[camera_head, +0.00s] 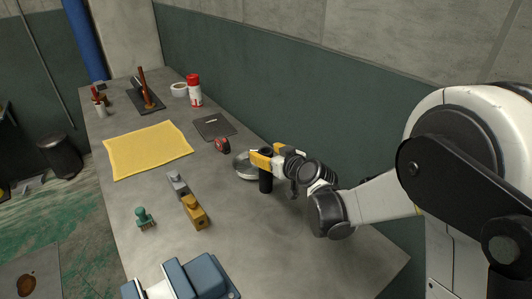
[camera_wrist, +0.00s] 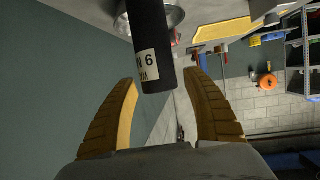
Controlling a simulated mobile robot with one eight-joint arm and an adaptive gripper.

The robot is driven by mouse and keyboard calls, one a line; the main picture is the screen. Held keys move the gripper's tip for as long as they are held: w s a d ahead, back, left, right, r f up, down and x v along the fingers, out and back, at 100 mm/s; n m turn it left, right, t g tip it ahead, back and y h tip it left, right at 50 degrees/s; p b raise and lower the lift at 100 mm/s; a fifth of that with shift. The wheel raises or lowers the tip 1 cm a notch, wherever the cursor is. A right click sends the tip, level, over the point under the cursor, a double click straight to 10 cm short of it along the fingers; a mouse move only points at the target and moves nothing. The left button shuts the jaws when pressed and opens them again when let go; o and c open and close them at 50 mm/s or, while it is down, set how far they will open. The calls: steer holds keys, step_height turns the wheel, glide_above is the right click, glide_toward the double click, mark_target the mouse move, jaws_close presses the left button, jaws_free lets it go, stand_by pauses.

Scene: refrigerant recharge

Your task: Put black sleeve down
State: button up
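The black sleeve (camera_head: 265,182) is a dark upright cylinder that appears to stand on the grey workbench (camera_head: 262,235). In the wrist view the sleeve (camera_wrist: 150,40) carries a white label with black print, partly readable as "6" and "M". My gripper (camera_head: 265,158) is at the sleeve's upper part, with yellow fingers on either side. In the wrist view my gripper (camera_wrist: 160,80) has its fingers spread, with a small gap between each fingertip and the sleeve's near end. The fingers hide part of the sleeve's top in the head view.
A round metal dish (camera_head: 243,173) sits just behind the sleeve. A blue-grey case (camera_head: 195,278) is at the front. Bench right of the sleeve is clear.

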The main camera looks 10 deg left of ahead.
steer(key=shift+r, duration=0.25)
steer(key=p+v, duration=0.3)
steer(key=v, duration=0.9)
steer(key=shift+d, duration=0.1)
